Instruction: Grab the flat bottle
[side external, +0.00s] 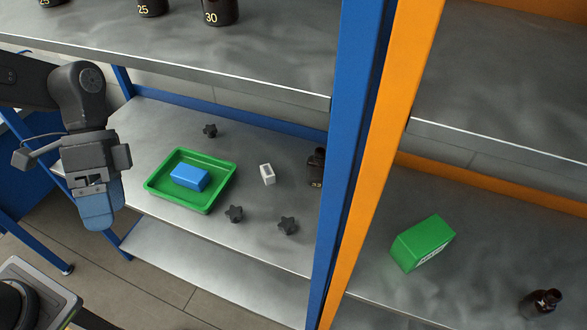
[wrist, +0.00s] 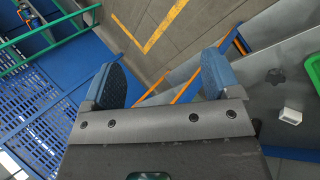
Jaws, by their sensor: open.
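My gripper (side external: 98,208) hangs at the left end of the middle shelf in the side view, left of the green tray. In the wrist view my gripper (wrist: 162,80) has its two blue fingers wide apart, with nothing between them. A dark bottle (side external: 316,170) with a pale number stands on the middle shelf, partly hidden by the blue post. Another dark bottle (side external: 538,303) is on the right bay's shelf; I cannot tell if it stands or lies. Several numbered dark bottles, one marked 30 (side external: 219,10), are cut off on the upper shelf. I cannot tell which bottle is the flat one.
A green tray (side external: 151,187) holds a blue block (side external: 190,177). A white box (side external: 267,174) and black knobs (side external: 288,225) lie around it. The blue post (side external: 343,140) and orange post (side external: 378,150) divide the bays. A green box (side external: 422,243) sits in the right bay.

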